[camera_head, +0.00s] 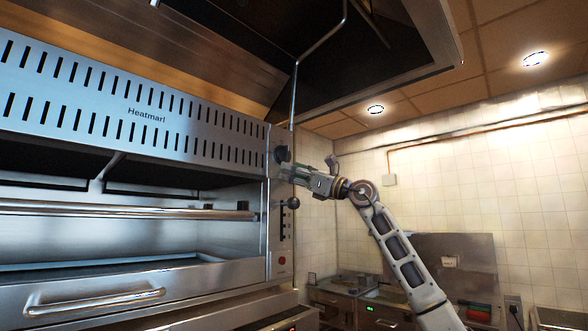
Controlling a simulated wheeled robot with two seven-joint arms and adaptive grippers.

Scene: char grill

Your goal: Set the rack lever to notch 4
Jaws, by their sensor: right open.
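The steel char grill (150,115), marked "Heatmarl", fills the left of the view. On its right front edge a black ball knob (293,203), which looks like the rack lever's end, sticks out beside a vertical slotted strip (284,228). The notch marks are too small to read. My right gripper (287,172) comes in from the right, open, just above the ball knob and apart from it. Its fingertips are close to the grill's side edge and partly blurred into it. A dark part (282,154) shows at the fingertips; I cannot tell whether it is finger or knob. My left gripper is out of view.
A drawer handle (95,301) and a front rail (130,212) run along the grill's front. A thin vertical pipe (293,100) rises behind the gripper to the hood (380,80). Counter equipment (360,290) stands at the lower right. Space right of the grill is open.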

